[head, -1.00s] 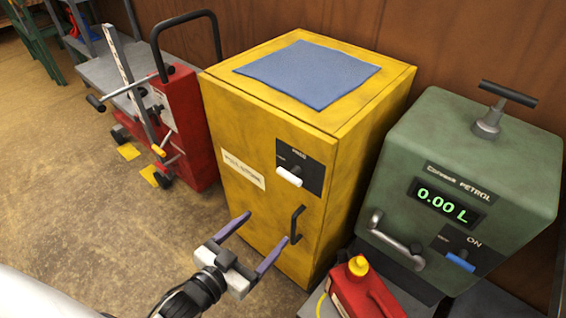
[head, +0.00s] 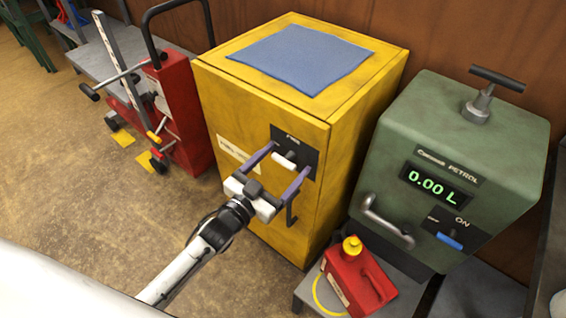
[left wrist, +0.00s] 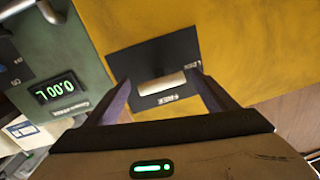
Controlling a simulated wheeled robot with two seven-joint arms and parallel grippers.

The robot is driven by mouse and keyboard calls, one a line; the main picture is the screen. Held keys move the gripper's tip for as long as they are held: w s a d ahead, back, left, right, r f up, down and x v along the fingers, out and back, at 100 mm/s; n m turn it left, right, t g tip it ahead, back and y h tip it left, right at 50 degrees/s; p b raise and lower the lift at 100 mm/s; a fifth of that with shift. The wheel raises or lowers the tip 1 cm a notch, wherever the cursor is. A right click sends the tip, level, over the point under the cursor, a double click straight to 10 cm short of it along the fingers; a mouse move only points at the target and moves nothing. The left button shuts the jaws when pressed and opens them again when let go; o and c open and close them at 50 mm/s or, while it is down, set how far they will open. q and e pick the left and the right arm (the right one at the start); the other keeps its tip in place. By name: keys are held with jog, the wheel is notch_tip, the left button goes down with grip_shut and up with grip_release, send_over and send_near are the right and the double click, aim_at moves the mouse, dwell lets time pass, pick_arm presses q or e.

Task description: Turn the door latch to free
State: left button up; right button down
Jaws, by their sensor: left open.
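The yellow cabinet (head: 222,100) stands in the middle of the head view with a blue cloth on top. Its door latch is a white lever (head: 285,161) on a black plate (head: 303,158). My left gripper (head: 286,160) is open, its two purple fingers pointing at the plate. In the left wrist view the white latch lever (left wrist: 163,85) lies between the open fingertips (left wrist: 163,88), roughly level; I cannot tell whether they touch it. The plate lettering is upside down there. The black door handle (head: 291,212) is partly hidden behind the gripper. My right gripper is not in view.
A green petrol pump (head: 462,140) with a 0.00 L display stands to the right. A red petrol can (head: 358,280) sits on a low grey stand in front of it. A red lift trolley (head: 185,115) stands at the left. The floor at left front is clear.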

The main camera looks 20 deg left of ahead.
pick_arm(q)
jog(key=c, duration=0.8)
jog(key=shift+c, duration=0.2)
